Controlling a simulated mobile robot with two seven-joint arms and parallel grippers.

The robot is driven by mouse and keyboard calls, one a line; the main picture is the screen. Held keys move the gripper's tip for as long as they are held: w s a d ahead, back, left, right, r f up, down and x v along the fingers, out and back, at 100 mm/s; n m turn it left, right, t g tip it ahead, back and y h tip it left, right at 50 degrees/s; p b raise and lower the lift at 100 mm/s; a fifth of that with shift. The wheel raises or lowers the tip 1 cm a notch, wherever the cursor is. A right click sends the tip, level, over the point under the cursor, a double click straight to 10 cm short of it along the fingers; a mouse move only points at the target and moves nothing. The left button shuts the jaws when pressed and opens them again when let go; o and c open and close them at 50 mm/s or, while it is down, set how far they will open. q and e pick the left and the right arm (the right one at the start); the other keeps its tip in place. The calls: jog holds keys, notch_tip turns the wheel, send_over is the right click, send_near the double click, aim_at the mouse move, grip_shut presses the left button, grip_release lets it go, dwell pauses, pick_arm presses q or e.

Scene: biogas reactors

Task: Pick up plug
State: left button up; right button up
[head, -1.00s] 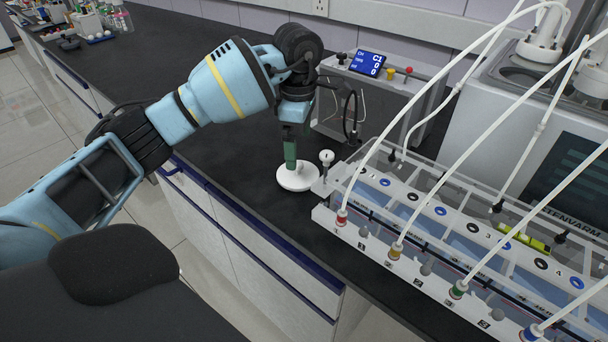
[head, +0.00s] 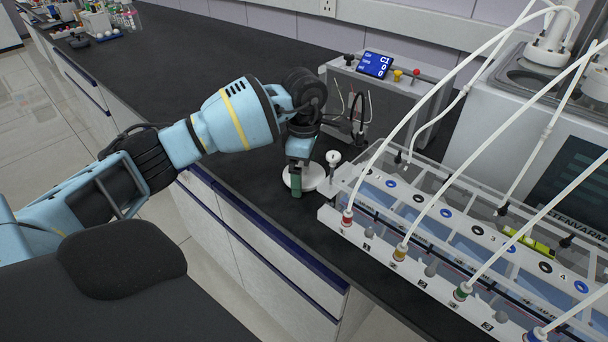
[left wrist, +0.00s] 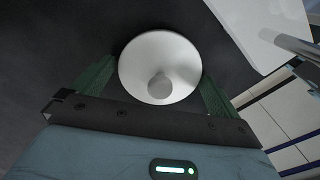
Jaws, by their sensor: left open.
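A white round disc with a short round stub at its middle, which I take for the plug (head: 314,179), lies on the black bench top beside the clear tank's left corner. It also shows in the left wrist view (left wrist: 150,55), seen from above, between two green fingers. My left gripper (head: 297,182) points down in front of the disc and hides part of it in the head view. In the left wrist view the left gripper (left wrist: 155,90) is open, with nothing clamped. Whether its fingers touch the disc cannot be told. My right gripper is not in view.
A clear tank frame (head: 430,215) with several white tubes stands close to the right. A small white knob (head: 333,157) rises beside its corner. A box with a blue display (head: 375,64) stands behind.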

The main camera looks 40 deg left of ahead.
pick_arm(q)
jog(key=shift+c, duration=0.4)
jog(key=c, duration=0.7)
jog(key=shift+o, duration=0.2)
notch_tip(320, 180, up, 10)
jog(key=shift+d, duration=0.1)
